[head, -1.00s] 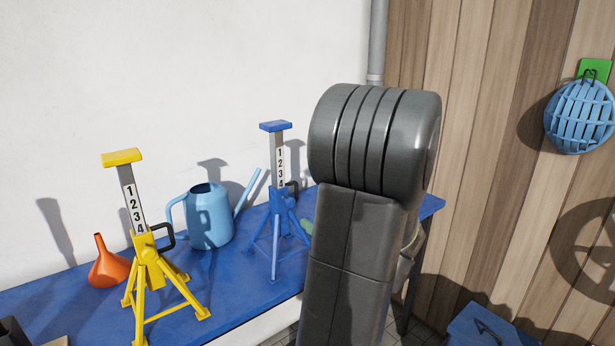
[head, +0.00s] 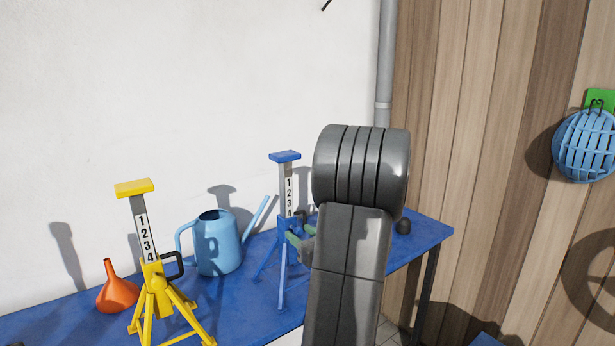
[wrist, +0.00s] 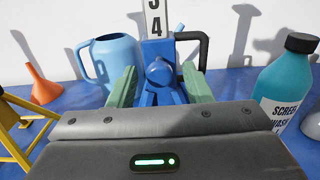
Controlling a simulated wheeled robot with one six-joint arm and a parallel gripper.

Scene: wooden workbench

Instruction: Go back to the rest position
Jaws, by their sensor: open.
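My gripper (wrist: 158,84) has two green fingers spread apart in the wrist view, with nothing held between them. The blue jack stand (wrist: 160,72) shows beyond and between the fingers; I cannot tell whether they touch it. In the head view my gripper (head: 300,242) shows only partly, beside the blue jack stand (head: 285,157), with my dark arm in front hiding the rest.
The blue bench (head: 250,290) holds a yellow jack stand (head: 135,188), an orange funnel (head: 117,293) and a light blue watering can (head: 217,245). A teal screen wash bottle (wrist: 283,80) stands at right in the wrist view. A blue basket (head: 588,145) hangs on the wooden wall.

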